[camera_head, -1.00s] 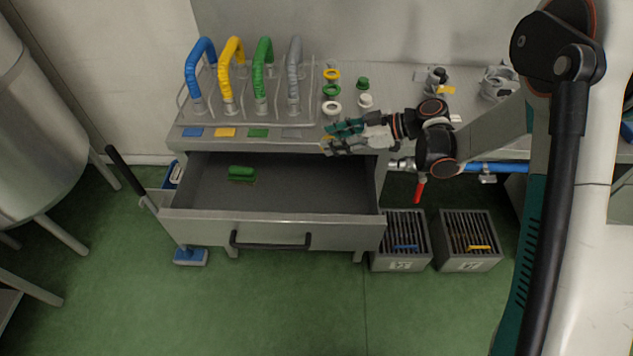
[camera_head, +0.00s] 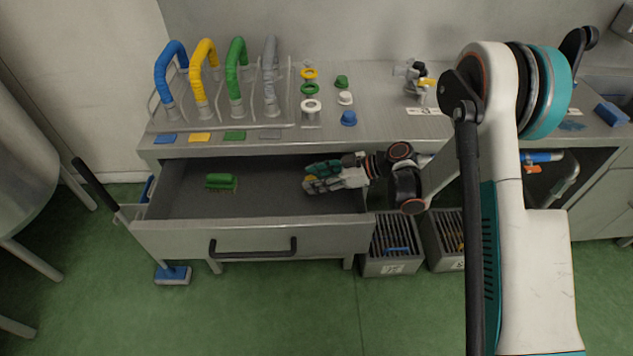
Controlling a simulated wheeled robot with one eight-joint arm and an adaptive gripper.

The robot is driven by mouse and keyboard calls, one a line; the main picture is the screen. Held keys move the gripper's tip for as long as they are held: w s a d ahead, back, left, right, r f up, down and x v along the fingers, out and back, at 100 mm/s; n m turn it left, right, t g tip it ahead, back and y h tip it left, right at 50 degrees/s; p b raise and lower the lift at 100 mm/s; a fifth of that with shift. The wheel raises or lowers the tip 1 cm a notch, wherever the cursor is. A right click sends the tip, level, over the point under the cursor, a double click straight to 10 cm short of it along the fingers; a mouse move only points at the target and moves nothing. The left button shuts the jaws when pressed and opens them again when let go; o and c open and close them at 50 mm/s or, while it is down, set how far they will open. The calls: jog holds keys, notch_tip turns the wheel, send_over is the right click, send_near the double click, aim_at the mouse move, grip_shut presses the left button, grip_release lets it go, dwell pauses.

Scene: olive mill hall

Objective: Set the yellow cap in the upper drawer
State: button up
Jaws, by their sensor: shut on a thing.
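The upper drawer (camera_head: 255,232) of the steel bench is pulled open. My gripper (camera_head: 309,181) is over the right part of the drawer opening, at about the height of the drawer. It is shut on the yellow cap (camera_head: 311,178), of which only a small yellow bit shows between the fingers. I cannot tell whether the cap touches the drawer floor. A green brush (camera_head: 221,181) lies in the left part of the drawer.
On the bench top (camera_head: 385,130) stand a rack of coloured hoses (camera_head: 203,72), several rings and a blue cap (camera_head: 348,118). Grated bins (camera_head: 394,264) stand below at right. A blue-footed tool (camera_head: 172,274) leans at left. The drawer's middle is clear.

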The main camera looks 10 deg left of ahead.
jog(key=shift+f, duration=0.3)
jog(key=shift+s+f, duration=0.1)
jog(key=shift+f, duration=0.2)
jog(key=shift+d, duration=0.1)
jog(key=o, duration=1)
jog(key=shift+s+f, duration=0.1)
jog(key=shift+f, duration=0.05)
jog(key=shift+r, duration=0.35)
jog(key=p+v, duration=0.4)
jog(key=v, duration=0.8)
jog(key=shift+r, duration=0.3)
jog(key=shift+r, duration=0.1)
